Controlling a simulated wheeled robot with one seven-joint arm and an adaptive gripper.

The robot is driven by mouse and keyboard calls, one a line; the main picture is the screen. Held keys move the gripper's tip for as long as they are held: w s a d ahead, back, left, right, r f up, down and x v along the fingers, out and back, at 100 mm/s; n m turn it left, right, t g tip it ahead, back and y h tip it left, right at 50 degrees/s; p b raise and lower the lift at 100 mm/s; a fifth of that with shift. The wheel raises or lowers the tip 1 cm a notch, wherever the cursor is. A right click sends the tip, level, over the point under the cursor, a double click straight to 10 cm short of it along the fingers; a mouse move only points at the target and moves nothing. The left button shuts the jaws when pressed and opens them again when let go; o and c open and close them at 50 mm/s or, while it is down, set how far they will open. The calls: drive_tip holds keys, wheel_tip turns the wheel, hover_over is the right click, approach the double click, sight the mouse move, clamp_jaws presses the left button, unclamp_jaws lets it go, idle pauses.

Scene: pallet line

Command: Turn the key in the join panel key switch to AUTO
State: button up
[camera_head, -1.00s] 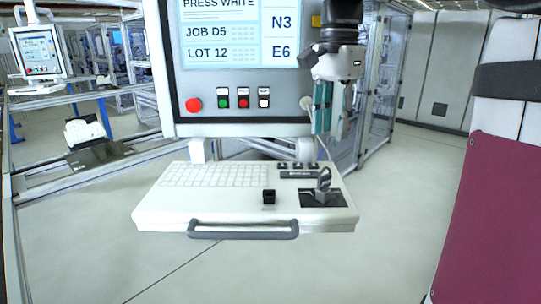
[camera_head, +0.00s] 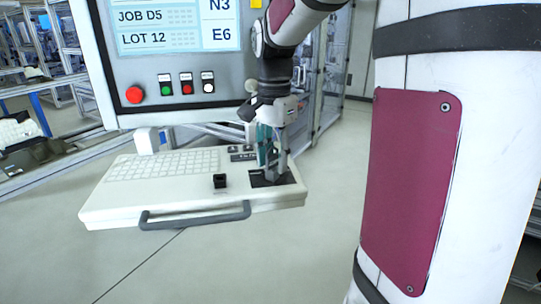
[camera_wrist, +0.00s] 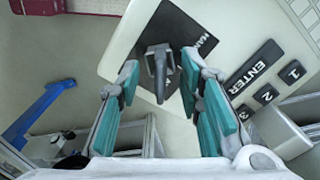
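The key switch (camera_head: 258,183) is a dark plate at the right end of the white keyboard panel (camera_head: 110,210). Its grey key (camera_wrist: 158,68) stands up from the plate in the wrist view, beside partly covered white lettering. My gripper (camera_head: 271,152) is directly above the switch, teal fingers pointing down. In the wrist view my gripper (camera_wrist: 160,76) is open, with one finger on each side of the key and a gap visible on both sides. In the head view my fingers partly hide the key.
A black knob (camera_head: 220,181) stands left of the switch, and a dark handle (camera_head: 195,214) runs along the panel's front. Behind are an upright screen panel (camera_head: 240,75) and its red button (camera_head: 134,94). In the wrist view, ENTER and number keys (camera_wrist: 254,68) lie close to the right finger.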

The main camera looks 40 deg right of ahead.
clamp_jaws()
drive_tip(key=shift+f+m+b, duration=0.1)
drive_tip(key=shift+m+b, duration=1)
drive_tip(key=shift+m, duration=0.8)
drive_tip(key=m+b, duration=0.2)
drive_tip(key=m, duration=0.3)
drive_tip(key=shift+s+a, duration=0.1)
drive_tip(key=shift+s, duration=0.05)
drive_tip(key=shift+s+m+b, duration=0.1)
drive_tip(key=shift+m+b, duration=0.25)
drive_tip(key=shift+m, duration=0.25)
